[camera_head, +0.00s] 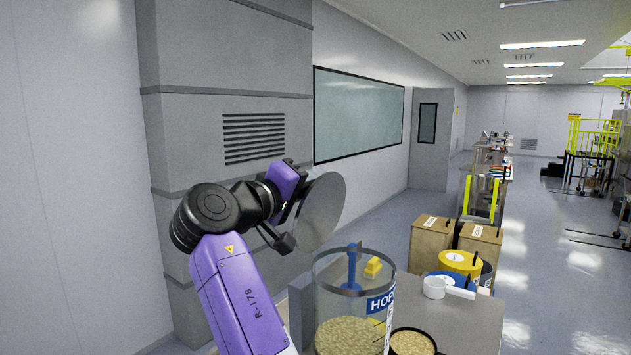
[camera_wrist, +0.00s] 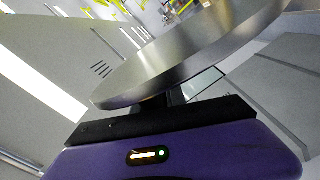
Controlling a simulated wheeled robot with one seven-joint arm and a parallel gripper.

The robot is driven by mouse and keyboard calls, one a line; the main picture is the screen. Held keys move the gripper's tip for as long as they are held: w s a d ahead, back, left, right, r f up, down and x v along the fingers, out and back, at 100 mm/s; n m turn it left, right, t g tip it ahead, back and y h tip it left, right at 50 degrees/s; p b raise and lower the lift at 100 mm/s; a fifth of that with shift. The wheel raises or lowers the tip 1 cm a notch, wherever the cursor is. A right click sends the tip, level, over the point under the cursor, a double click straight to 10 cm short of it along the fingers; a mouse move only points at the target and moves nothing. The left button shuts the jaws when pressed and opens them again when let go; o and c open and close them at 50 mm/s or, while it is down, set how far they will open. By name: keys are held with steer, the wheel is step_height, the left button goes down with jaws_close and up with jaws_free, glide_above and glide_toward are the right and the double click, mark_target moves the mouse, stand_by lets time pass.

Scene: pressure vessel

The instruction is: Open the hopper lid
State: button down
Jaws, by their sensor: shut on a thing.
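The hopper (camera_head: 352,300) is a clear cylinder with a blue label, holding pale granules. Its top is uncovered in the head view. The hopper lid (camera_head: 322,212) is a round grey metal disc, held tilted steeply up above and left of the hopper's rim, apart from it. My gripper (camera_head: 289,238) is shut on the lid at its left side; the exact grip point is partly hidden. In the wrist view the lid (camera_wrist: 190,65) spans the frame just beyond my purple gripper body, and the fingertips are mostly hidden behind it.
The hopper stands on a grey table (camera_head: 480,318) with a bowl of granules (camera_head: 412,343), a white scoop-like item (camera_head: 434,288) and a small yellow object (camera_head: 373,267). A grey wall column (camera_head: 235,120) is behind my arm.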

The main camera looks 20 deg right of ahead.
mark_target(311, 208)
steer(key=shift+a+f, duration=0.1)
steer(key=shift+f, duration=0.4)
steer(key=c, duration=1.5)
jaws_free()
steer(key=shift+o, duration=0.2)
steer(key=shift+r, duration=0.2)
steer(key=b+v, duration=0.2)
steer(key=v, duration=0.5)
steer(key=shift+s+a+b, duration=0.25)
steer(key=shift+a+b, duration=0.05)
steer(key=shift+b, duration=0.05)
